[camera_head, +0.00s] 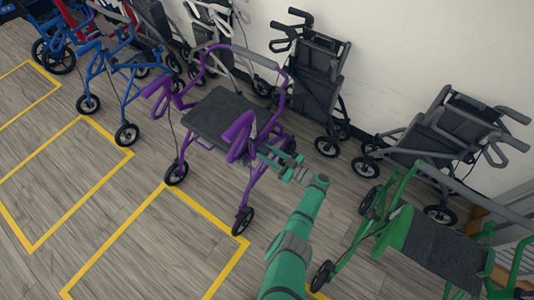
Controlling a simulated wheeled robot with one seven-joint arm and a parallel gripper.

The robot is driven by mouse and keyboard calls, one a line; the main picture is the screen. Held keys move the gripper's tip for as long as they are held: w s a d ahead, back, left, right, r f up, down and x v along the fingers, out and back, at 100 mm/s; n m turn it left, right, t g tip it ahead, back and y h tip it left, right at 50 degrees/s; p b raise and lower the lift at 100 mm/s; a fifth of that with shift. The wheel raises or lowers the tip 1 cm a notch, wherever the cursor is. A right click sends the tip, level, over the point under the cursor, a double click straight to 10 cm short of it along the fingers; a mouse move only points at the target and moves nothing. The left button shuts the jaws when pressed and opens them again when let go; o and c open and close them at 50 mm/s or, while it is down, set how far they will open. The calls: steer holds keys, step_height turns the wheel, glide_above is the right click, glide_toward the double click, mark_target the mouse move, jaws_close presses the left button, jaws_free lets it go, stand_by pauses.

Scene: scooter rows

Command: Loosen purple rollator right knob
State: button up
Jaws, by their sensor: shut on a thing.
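The purple rollator (248,185) stands upright in the middle of the view, with a dark seat (222,112), purple handles and small black wheels. My green arm reaches up from the bottom edge. My gripper (262,153) is at the rollator's right side, just beside the right handle (240,136) and frame. It is shut on the right knob there. The knob is too small and too covered by the gripper to make out, so its turn cannot be seen.
A green rollator (425,243) stands at the lower right, close to my arm. Grey folded rollators (312,75) line the white wall. A blue rollator (125,98) stands at left. Yellow floor lines (150,190) mark bays; the lower-left floor is clear.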

steer(key=shift+n, duration=0.6)
steer(key=shift+f, duration=0.1)
steer(key=o, duration=1.1)
steer(key=shift+n, duration=0.3)
steer(key=shift+c, duration=0.2)
steer(key=v, duration=1.1)
